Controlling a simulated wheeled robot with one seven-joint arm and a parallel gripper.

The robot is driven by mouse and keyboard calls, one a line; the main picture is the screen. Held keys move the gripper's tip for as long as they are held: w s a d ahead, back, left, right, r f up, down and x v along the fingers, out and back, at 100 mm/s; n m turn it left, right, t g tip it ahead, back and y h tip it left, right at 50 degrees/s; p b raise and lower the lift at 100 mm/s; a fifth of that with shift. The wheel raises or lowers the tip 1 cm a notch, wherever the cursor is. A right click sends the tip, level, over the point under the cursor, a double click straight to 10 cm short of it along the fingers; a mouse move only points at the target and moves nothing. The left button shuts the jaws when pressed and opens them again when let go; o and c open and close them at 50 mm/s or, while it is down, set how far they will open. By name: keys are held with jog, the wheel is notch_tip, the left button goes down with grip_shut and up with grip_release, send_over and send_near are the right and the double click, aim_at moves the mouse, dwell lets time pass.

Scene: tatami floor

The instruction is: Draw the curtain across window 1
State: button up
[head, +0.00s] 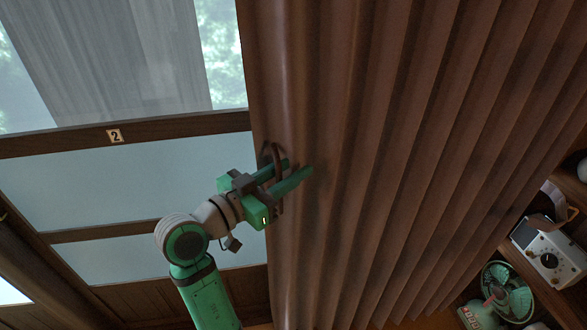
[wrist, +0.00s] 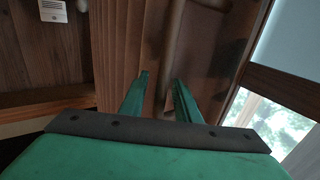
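A brown pleated curtain (head: 400,150) hangs over the middle and right of the head view. A dark upright handle (head: 276,152) is on its left edge; in the wrist view the handle (wrist: 174,40) is a brown bar. My gripper (head: 299,168) is at the handle, its two green fingers pointing at the curtain. In the wrist view my gripper (wrist: 161,77) has its fingers apart, with the bar between or just beyond them; I cannot tell if they touch it. No plate marked 1 shows; the window (head: 100,185) left of the curtain bears a plate marked 2 (head: 115,136).
A shelf at the lower right holds a white radio-like box (head: 548,252) and a green fan (head: 507,290). Window 2 is uncovered by the brown curtain, with grey cloth (head: 130,60) behind its upper pane. A white wall plate (wrist: 53,10) shows in the wrist view.

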jog(key=v, duration=1)
jog(key=shift+s+a, duration=0.2)
jog(key=shift+w, duration=0.1)
